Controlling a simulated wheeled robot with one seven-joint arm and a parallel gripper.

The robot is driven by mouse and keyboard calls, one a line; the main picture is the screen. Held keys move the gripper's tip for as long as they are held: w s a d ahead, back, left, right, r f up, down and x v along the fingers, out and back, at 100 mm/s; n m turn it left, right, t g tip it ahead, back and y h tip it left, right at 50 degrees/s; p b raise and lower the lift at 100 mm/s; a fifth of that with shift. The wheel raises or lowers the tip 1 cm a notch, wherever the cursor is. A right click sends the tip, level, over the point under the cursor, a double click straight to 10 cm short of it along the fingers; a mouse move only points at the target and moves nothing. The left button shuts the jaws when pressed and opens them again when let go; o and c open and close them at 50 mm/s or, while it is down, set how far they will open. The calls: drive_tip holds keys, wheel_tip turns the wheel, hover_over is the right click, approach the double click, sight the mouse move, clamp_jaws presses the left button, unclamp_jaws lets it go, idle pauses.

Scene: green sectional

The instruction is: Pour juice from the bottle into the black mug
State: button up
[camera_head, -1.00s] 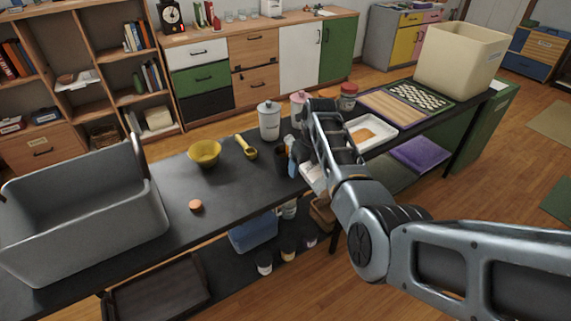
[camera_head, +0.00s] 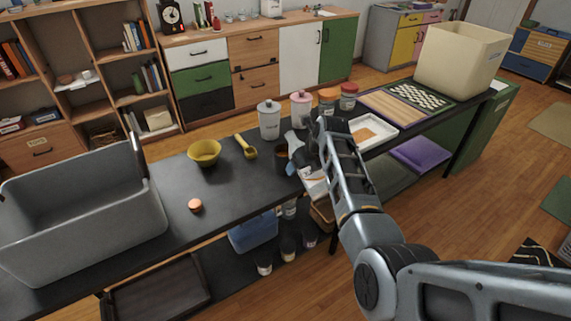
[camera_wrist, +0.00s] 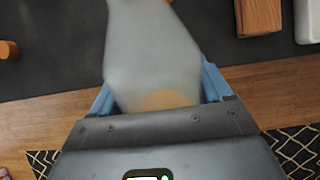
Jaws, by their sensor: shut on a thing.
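The bottle (camera_wrist: 155,50) is pale grey-blue and fills the upper middle of the wrist view, with a tan patch at its lower end. My gripper (camera_wrist: 158,88) is shut on it, with blue fingers on both sides. In the head view the bottle (camera_head: 293,140) shows as a pale, tilted shape in front of my dark hand, partly hidden. The dark mug (camera_head: 281,158) stands on the black table just left of my gripper and close to the bottle. I cannot tell whether they touch, and the mug's inside is too small to read.
A yellow bowl (camera_head: 204,152) and yellow scoop (camera_head: 246,147) lie left of the mug. A white canister (camera_head: 268,121) and pink canister (camera_head: 301,108) stand behind. A grey bin (camera_head: 85,225) fills the table's left end. A white tray (camera_head: 355,143) lies right.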

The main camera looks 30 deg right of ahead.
drive_tip(key=shift+s+r+t+p, duration=0.35)
drive_tip(key=shift+s+t, duration=0.2)
drive_tip(key=shift+t, duration=0.25)
drive_tip(key=t, duration=0.1)
drive_tip(key=s+r+t, duration=0.1)
drive_tip(key=t, duration=0.1)
drive_tip(key=shift+s+r+b, duration=0.25)
drive_tip(key=shift+s+b, duration=0.05)
drive_tip(key=shift+b, duration=0.05)
drive_tip(key=shift+s+r+t+b, duration=0.1)
drive_tip(key=shift+r+t+b, duration=0.05)
drive_tip(key=shift+t+b, duration=0.2)
drive_tip(key=shift+r+t, duration=0.25)
drive_tip(key=shift+r, duration=0.1)
